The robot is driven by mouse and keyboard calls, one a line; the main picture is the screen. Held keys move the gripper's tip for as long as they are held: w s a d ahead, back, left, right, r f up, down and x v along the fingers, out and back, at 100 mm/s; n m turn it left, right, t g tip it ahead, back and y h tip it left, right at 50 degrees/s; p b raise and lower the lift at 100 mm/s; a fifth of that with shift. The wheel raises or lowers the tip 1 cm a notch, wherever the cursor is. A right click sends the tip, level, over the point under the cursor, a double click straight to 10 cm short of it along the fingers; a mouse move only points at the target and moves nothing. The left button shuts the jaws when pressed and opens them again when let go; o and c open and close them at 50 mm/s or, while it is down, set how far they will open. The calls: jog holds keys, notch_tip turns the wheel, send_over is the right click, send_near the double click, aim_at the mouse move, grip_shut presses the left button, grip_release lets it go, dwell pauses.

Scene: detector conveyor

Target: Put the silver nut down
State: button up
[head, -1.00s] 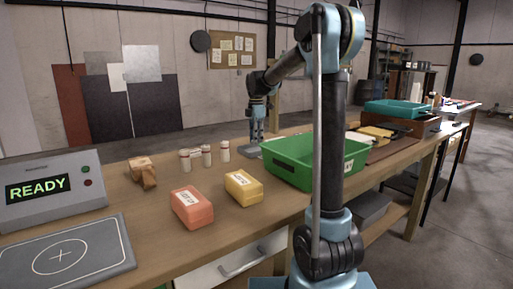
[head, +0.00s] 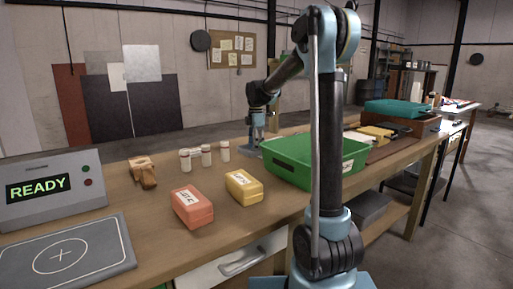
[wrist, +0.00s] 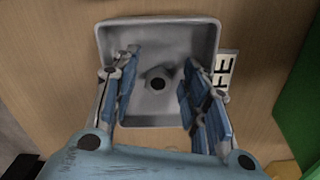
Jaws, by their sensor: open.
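The silver nut (wrist: 150,84) lies on the floor of a small grey tray (wrist: 157,23), near its middle, in the wrist view. It is a grey ring with a dark hole. My gripper (wrist: 160,60) is open above the tray, with one blue finger on each side of the nut and a clear gap to it. In the head view my gripper (head: 256,132) is at the far side of the bench, left of the green bin. The nut cannot be made out there.
A green bin (head: 300,172) stands right of the tray. A label ending in "FE" (wrist: 225,70) lies beside the tray. White bottles (head: 206,156), a brown block (head: 143,171), a yellow box (head: 244,187) and an orange box (head: 192,208) stand on the bench (head: 130,200).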

notch_tip(320, 180, up, 12)
dwell(0.6)
